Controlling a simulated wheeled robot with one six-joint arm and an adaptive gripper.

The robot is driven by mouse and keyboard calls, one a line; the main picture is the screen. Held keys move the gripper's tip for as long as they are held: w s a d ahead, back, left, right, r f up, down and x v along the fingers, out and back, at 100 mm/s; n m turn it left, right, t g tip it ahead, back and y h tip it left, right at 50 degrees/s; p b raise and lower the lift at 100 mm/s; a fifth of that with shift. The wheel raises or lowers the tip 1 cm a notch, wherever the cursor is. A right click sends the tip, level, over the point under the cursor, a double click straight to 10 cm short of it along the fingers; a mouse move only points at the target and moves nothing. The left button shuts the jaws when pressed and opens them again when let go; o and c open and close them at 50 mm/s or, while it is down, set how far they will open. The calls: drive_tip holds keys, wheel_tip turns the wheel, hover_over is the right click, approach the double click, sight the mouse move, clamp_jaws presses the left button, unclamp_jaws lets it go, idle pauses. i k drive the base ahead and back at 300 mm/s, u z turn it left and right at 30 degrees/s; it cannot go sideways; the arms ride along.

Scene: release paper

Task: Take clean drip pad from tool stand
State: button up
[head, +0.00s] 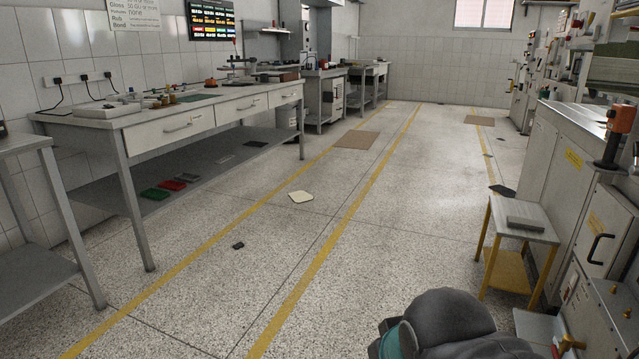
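A small stand (502,208) with yellow legs, a grey top and a yellow lower shelf stands at the right, beside the machine cabinets. I take it to be the tool stand. A flat grey pad-like block (525,223) lies on its top; I cannot tell for sure that it is the clean drip pad. A cream flat pad lies on the floor (301,197) near the middle. Part of my arm, grey with a teal cap, shows at the bottom right, well short of the stand. My gripper is not in view.
A long workbench (90,121) with drawers runs along the left; red, green and dark trays lie on its lower shelf. Grey cabinets (565,160) line the right. A small dark object (238,245) lies on the floor. The aisle between yellow lines is mostly clear.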

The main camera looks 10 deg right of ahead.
sight(517, 222)
drive_tip(key=i, duration=1.2)
drive_tip(key=z, duration=1.25)
drive_tip(key=i, duration=1.7)
